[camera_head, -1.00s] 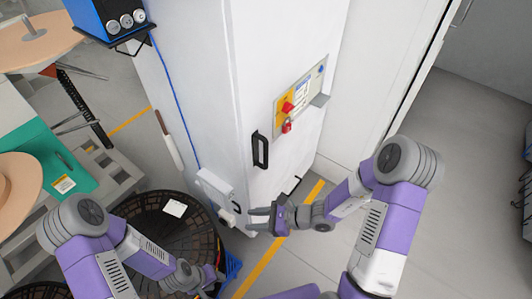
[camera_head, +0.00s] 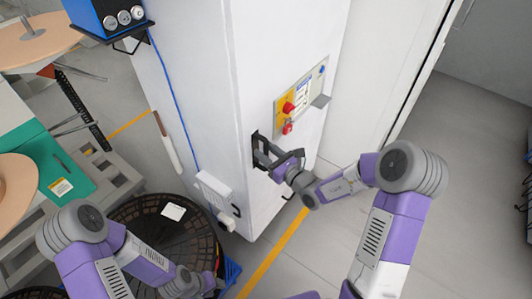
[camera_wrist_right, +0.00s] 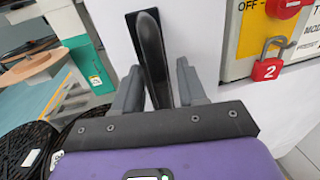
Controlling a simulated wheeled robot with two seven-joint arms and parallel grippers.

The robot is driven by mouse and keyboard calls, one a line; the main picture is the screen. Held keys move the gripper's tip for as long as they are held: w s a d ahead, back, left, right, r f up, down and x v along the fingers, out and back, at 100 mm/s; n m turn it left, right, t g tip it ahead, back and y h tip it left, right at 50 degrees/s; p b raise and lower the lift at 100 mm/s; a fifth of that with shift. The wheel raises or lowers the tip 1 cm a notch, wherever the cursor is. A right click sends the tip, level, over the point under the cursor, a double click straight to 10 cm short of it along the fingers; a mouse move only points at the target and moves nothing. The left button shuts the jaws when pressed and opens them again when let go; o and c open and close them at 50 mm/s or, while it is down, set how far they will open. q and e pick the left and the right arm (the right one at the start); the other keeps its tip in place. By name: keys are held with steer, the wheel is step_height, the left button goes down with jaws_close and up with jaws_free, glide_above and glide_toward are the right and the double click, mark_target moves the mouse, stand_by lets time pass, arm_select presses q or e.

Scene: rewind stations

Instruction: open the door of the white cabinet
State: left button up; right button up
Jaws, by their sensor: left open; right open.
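The white cabinet (camera_head: 190,60) stands upright in the middle of the head view, its door looking shut. Its black handle (camera_head: 255,146) is on the front face near the left edge, below a control panel. My right gripper (camera_head: 265,154) is open at the handle. In the right wrist view the handle (camera_wrist_right: 151,55) stands between the two open fingers (camera_wrist_right: 158,82), closer to the left one; whether they touch is hard to tell. My left gripper (camera_head: 198,284) is low at the lower left, over a dark round basket-like object, away from the cabinet door.
The control panel (camera_head: 302,92) with a red knob and red padlock (camera_wrist_right: 268,67) sits just right of the handle. A white box (camera_head: 213,186) juts from the cabinet's lower left side. The dark round object (camera_head: 150,215) stands left. Grey floor (camera_head: 470,200) at right is clear.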

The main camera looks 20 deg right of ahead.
steer(key=shift+w+a, duration=0.1)
steer(key=shift+w, duration=0.15)
steer(key=shift+c, duration=0.2)
jaws_close()
steer(key=shift+s, duration=0.1)
